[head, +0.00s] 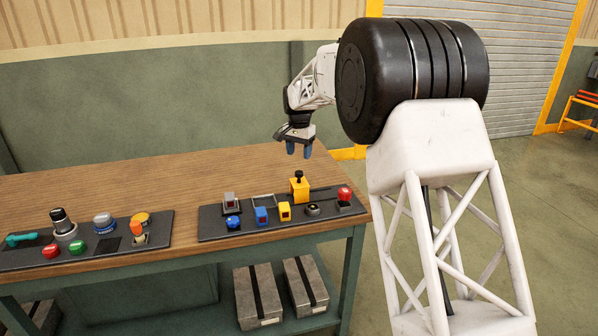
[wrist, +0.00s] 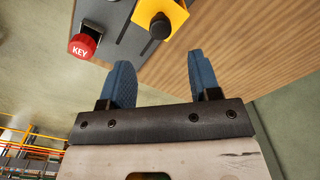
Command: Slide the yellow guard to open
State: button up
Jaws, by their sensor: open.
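The yellow guard (head: 299,187) is a yellow block with a black knob on top, standing at the back of the right-hand control panel (head: 215,229). A dark slot runs to the right of it in the head view. In the wrist view the yellow guard (wrist: 176,12) and its black knob show at the top, beyond the fingertips and partly cut off by the frame edge. My gripper (head: 298,151) is above the table behind the guard, pointing down, apart from it. In the wrist view its blue fingers (wrist: 158,78) are spread with nothing between them.
Several other buttons and switches stand on this panel and on the left panel (head: 20,261). The wooden table (head: 180,175) behind the panels is clear.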

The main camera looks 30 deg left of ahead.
aim_at(299, 172)
dwell(0.4)
jog(key=shift+f, duration=3.9)
grip_shut()
